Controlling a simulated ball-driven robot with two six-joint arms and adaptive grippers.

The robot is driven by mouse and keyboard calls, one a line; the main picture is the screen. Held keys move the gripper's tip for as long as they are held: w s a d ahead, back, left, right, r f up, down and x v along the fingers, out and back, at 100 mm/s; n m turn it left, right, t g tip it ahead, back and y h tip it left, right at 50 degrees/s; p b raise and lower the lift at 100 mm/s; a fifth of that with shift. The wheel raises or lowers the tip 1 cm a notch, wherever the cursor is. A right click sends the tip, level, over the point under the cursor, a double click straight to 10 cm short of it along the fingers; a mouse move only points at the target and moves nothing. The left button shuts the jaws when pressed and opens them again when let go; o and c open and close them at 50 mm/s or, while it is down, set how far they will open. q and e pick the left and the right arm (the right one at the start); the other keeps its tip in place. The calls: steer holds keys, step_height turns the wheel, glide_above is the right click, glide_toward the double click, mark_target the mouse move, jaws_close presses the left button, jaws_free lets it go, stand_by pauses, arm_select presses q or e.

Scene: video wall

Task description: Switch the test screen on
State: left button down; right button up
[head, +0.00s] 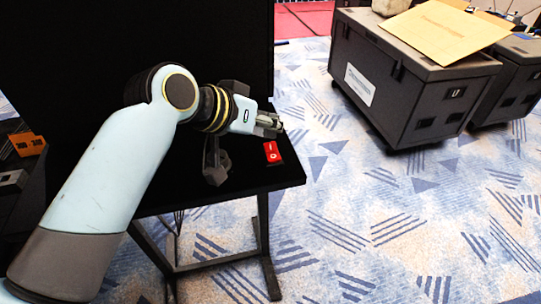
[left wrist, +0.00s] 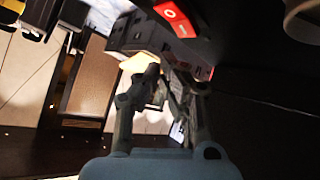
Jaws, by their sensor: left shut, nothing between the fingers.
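A red rocker switch (head: 272,151) with white I and O marks sits near the right edge of a black table (head: 281,178). It also shows at the top of the left wrist view (left wrist: 176,17). A large black panel (head: 205,40) stands behind the table, its face blank; I cannot tell whether it is the test screen. My left gripper (head: 270,123) is shut and empty, just beyond the switch in the picture and apparently above the table. Its fingers also show in the left wrist view (left wrist: 166,78), apart from the switch. My right gripper is out of view.
A dark wheeled case (head: 400,95) with a cardboard piece (head: 440,30) on top stands at the back right, beside a second case (head: 517,75). The patterned carpet (head: 400,220) to the right of the table is clear. An orange item (head: 27,144) lies at far left.

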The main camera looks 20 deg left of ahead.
mark_target(272, 153)
arm_select(q)
steer(key=shift+w+a+f, duration=0.1)
steer(key=shift+w+f, duration=0.1)
steer(key=shift+f, duration=0.45)
stand_by(0.8)
steer(key=shift+f, duration=0.15)
steer(key=shift+w+a+f, duration=0.1)
steer(key=shift+f, duration=0.15)
steer(key=shift+w+f+b, duration=0.1)
steer(key=shift+f+b, duration=0.2)
steer(key=shift+f, duration=0.05)
stand_by(0.6)
stand_by(0.4)
